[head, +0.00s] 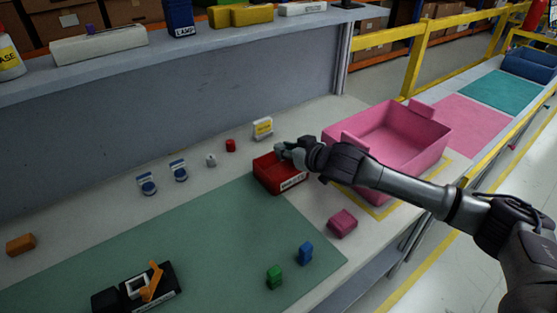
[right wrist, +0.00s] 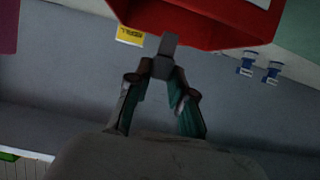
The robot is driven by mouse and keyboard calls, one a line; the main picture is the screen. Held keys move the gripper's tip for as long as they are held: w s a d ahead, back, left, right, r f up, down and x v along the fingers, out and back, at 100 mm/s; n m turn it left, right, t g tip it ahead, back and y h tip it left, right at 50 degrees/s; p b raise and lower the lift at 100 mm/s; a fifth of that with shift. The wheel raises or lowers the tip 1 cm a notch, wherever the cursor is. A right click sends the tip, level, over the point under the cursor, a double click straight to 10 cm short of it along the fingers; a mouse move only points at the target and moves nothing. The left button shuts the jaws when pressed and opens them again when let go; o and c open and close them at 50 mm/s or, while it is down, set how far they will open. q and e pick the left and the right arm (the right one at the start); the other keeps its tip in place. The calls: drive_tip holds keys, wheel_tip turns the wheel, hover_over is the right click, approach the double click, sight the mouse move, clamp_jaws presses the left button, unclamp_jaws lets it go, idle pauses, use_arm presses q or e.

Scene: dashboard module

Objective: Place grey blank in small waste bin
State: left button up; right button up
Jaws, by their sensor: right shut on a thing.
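My right gripper (head: 283,153) is over the back edge of the small red bin (head: 282,180) on the bench. In the right wrist view the right gripper (right wrist: 163,72) is shut on the grey blank (right wrist: 168,45), a small grey block between its fingertips. The blank is just beside or over the rim of the red bin (right wrist: 200,33); I cannot tell its exact height. The blank is hard to make out in the head view. The red bin has a white label on its front. My left gripper is not in view.
A large pink tote (head: 390,140) stands right of the red bin, under my right arm. A pink block (head: 342,222), a blue block (head: 305,253) and a green block (head: 274,277) lie in front. A yellow-labelled sign (head: 263,128) stands behind. The green mat (head: 200,240) is mostly clear.

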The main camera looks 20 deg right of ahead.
sight(279, 159)
drive_tip(key=x, duration=0.3)
drive_tip(key=shift+a+f, duration=0.15)
drive_tip(key=shift+f, duration=0.25)
drive_tip(key=f, duration=0.3)
drive_tip(key=shift+s+f, duration=0.15)
drive_tip(key=shift+s, duration=0.05)
clamp_jaws()
drive_tip(key=shift+f, duration=0.3)
drive_tip(key=shift+w+f, duration=0.1)
drive_tip(key=shift+w, duration=0.05)
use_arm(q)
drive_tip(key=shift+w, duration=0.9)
use_arm(e)
drive_tip(key=o, duration=0.7)
unclamp_jaws()
drive_tip(key=shift+o, duration=0.2)
use_arm(q)
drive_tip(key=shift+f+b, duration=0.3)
drive_tip(key=shift+b, duration=0.05)
use_arm(e)
drive_tip(key=v, duration=1.2)
drive_tip(key=shift+r, duration=0.2)
